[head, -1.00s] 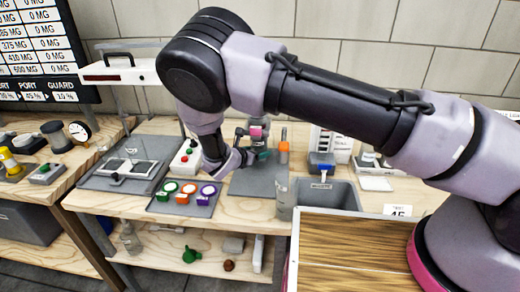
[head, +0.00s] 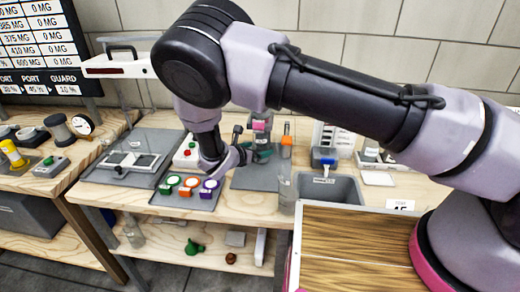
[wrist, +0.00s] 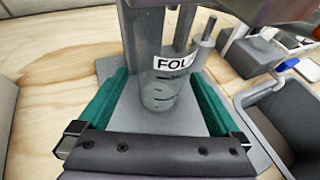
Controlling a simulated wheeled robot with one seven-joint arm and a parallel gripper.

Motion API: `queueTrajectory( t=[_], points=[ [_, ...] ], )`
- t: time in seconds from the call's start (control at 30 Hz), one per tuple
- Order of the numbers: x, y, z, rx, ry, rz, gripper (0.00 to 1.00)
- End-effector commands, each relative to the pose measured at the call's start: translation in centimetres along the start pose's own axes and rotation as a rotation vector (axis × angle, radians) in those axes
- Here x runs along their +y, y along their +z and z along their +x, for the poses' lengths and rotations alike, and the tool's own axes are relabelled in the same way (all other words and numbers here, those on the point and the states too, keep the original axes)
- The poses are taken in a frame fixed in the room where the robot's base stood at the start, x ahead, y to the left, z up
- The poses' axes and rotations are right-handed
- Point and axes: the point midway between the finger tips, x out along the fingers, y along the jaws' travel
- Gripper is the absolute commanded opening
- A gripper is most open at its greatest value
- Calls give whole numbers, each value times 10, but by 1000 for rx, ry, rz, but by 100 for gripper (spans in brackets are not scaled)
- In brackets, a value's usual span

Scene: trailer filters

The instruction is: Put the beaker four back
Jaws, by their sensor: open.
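The clear beaker (wrist: 160,92) with a label whose visible letters read "FOU" stands upright on the grey base plate of a stand in the wrist view. My gripper (wrist: 163,100) is open, with one green-padded finger on each side of the beaker. A gap shows between the beaker and each pad. In the head view my gripper (head: 262,157) is low over the grey plate (head: 252,180) of the bench. I cannot make out the labelled beaker there.
A grey sink (head: 330,190) lies to the right, with a clear glass vessel (head: 287,193) at its left edge. A tray (head: 168,199) with coloured-ring pieces is to the left. The grey stand post (wrist: 157,30) rises close behind the beaker.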

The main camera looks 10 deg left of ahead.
Motion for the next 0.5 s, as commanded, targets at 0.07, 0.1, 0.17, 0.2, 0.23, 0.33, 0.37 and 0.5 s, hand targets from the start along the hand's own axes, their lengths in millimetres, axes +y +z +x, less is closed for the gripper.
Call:
queueTrajectory(
  t=[0.07, 0.1, 0.17, 0.2, 0.23, 0.33, 0.37, 0.5],
  points=[
    [1, 0, -19, 1, 4, 1, 100],
    [1, 0, -28, 2, 4, 1, 100],
    [1, 0, -42, 2, 3, 1, 100],
    [1, 0, -51, 2, 3, 0, 100],
    [1, 0, -56, 1, 3, 0, 100],
    [0, 0, -75, 2, 2, 1, 100],
    [1, 0, -79, 1, 1, 1, 100],
    [0, 0, -94, 1, 1, 0, 100]
  ],
)
